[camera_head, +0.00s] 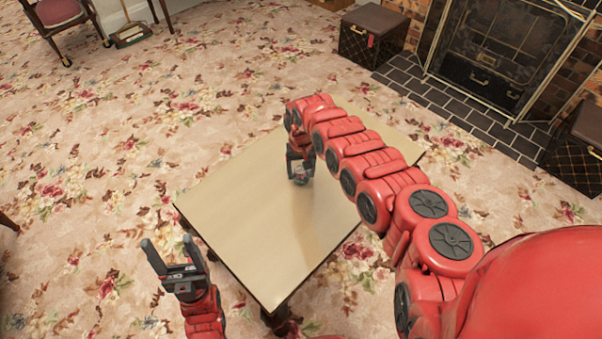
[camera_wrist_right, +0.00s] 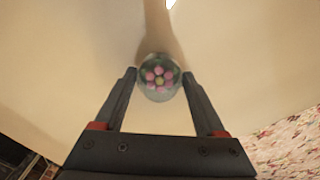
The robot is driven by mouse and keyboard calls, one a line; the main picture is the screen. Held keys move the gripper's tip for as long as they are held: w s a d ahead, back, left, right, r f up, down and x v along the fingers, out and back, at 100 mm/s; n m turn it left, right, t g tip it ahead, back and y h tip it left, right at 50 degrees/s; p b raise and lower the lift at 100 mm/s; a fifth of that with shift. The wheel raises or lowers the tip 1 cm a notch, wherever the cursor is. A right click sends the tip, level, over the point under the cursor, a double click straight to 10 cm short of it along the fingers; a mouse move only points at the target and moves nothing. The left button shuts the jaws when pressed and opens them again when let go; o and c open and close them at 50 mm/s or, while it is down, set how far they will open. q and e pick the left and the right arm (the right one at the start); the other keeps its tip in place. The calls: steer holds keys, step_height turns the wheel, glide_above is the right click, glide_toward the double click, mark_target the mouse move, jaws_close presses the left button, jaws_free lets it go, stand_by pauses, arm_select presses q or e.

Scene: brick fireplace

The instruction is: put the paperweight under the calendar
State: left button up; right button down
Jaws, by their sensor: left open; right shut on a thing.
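The paperweight is a round, clear glass-like ball with a pink flower pattern; it shows between my right fingertips in the right wrist view (camera_wrist_right: 159,78). In the head view the paperweight (camera_head: 302,178) is small, over the far part of the table. My right gripper (camera_head: 300,166) is shut on it, close to the tabletop; I cannot tell whether the ball touches the surface. My left gripper (camera_head: 172,250) is open and empty, beside the table's left front edge. No calendar is in clear view; my right arm hides part of the table.
The wooden table (camera_head: 250,215) has a bare, shiny top where it shows. A fireplace (camera_head: 490,50) with a dark tiled hearth stands at the back right. Dark boxes (camera_head: 372,35) flank it. A chair (camera_head: 62,20) is at the far left. Flowered carpet surrounds the table.

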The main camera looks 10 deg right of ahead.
steer(key=shift+f, duration=0.2)
jaws_free()
steer(key=shift+r, duration=0.1)
